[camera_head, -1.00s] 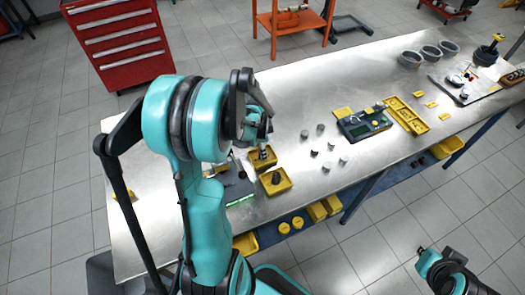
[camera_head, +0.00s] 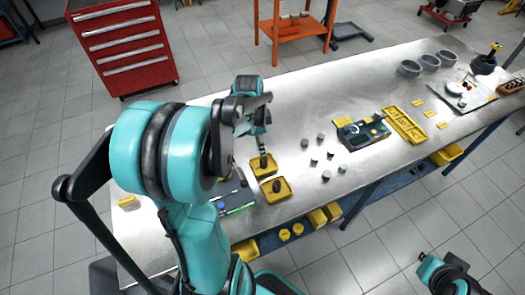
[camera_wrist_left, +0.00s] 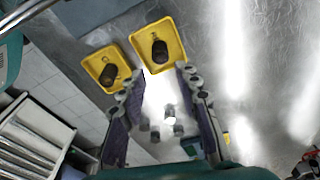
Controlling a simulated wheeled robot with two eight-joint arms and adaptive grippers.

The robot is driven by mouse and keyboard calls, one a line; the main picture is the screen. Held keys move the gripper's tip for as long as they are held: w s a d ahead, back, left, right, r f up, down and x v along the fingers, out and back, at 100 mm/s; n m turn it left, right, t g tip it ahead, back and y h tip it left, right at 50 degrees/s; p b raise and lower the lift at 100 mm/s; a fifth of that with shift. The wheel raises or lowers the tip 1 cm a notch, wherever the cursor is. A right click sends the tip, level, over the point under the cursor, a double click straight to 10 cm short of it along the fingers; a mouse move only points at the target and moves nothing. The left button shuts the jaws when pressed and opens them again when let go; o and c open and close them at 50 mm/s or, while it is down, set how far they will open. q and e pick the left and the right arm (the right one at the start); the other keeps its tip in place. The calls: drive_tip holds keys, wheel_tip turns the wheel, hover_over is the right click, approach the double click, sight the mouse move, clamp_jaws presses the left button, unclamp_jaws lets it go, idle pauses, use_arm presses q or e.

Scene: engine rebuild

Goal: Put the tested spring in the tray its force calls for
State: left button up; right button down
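Two small yellow trays lie side by side on the metal bench: a far tray (camera_head: 253,172) and a near tray (camera_head: 287,194). Each holds a dark cylindrical piece that looks like a spring, one in the far tray (camera_head: 264,162) and one in the near tray (camera_head: 276,186). Both trays also show in the left wrist view, one (camera_wrist_left: 90,63) left of the other (camera_wrist_left: 176,37). My left gripper (camera_wrist_left: 157,88) is open with nothing between its fingers; in the head view it (camera_head: 262,148) is just beyond the far tray. My right gripper (camera_head: 422,257) is off the bench, its fingers unclear.
A dark device with a green-lit edge (camera_head: 238,210) is partly hidden by my left arm. Several small grey cylinders (camera_head: 315,162) stand right of the trays. Further right are a green-screened device (camera_head: 352,131) and a long yellow compartment tray (camera_head: 405,125). Bare bench lies behind.

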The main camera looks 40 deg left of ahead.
use_arm(q)
drive_tip(key=s+d+r+n+t, duration=0.3)
drive_tip(key=d+r+n, duration=0.1)
drive_tip(key=d, duration=0.5)
drive_tip(key=s+d+r+n+t, duration=0.3)
drive_tip(key=d+r, duration=0.1)
drive_tip(key=d, duration=0.6)
drive_tip(key=shift+s+r+n+y, duration=0.3)
drive_tip(key=shift+n+y, duration=0.1)
wheel_tip(320, 180, down, 9)
drive_tip(key=b, duration=0.8)
drive_tip(key=shift+r, duration=0.15)
